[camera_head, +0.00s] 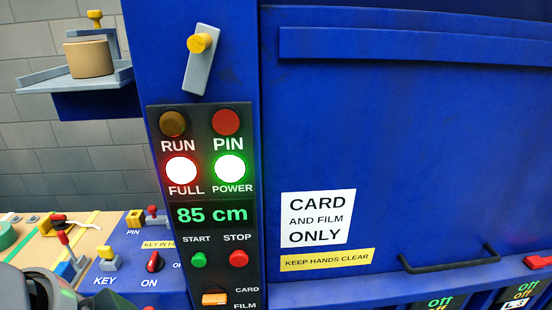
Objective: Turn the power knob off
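A small red knob (154,262) sits on the blue sloping panel at the lower left, above the label ON and left of a partly hidden label that starts with "O". Which way its pointer faces is hard to tell at this size. The POWER lamp (230,168) on the black control panel glows white with a green rim. A grey rounded part of my own arm shows at the lower left corner, apart from the knob. No gripper fingertips show in the frame.
The black panel (208,122) has a lit FULL lamp (181,169), a green START button (198,260), a red STOP button (239,258) and an orange CARD/FILM switch (215,299). A yellow KEY (105,253) and levers stand near the knob. A dark handle (450,262) juts out at right.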

